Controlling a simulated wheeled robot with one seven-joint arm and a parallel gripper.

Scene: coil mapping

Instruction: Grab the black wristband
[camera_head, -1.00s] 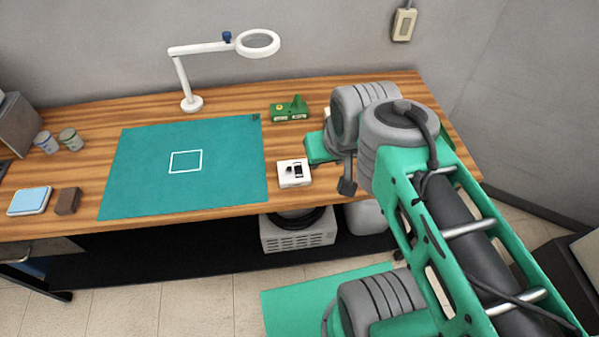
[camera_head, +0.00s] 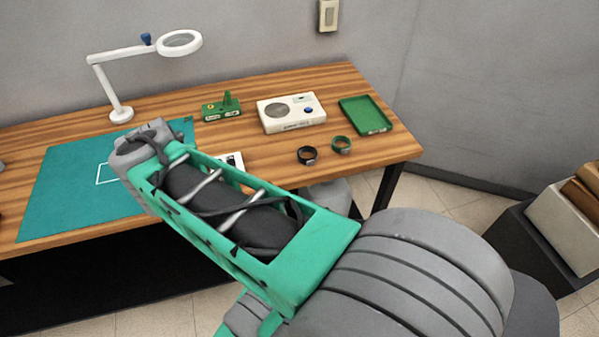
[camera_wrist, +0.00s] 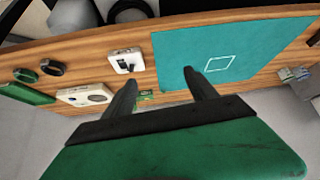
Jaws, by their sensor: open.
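The black wristband (camera_head: 307,155) lies on the wooden table near its front edge, in the head view. A green wristband (camera_head: 341,144) lies just to its right. In the wrist view the black wristband also shows at the left (camera_wrist: 51,67), with the other band (camera_wrist: 25,75) beside it, looking dark. My gripper (camera_wrist: 160,75) is open and empty, its two fingers apart above the table. It is well away from the black wristband, which lies left of the fingers in the wrist view. My gripper is not visible in the head view.
A white device (camera_head: 291,113) stands behind the wristbands, and a green tray (camera_head: 365,115) lies to their right. A small white box (camera_wrist: 126,61) is near the green mat (camera_wrist: 185,51). A white lamp (camera_head: 120,113) stands at the back. My arm crosses the head view.

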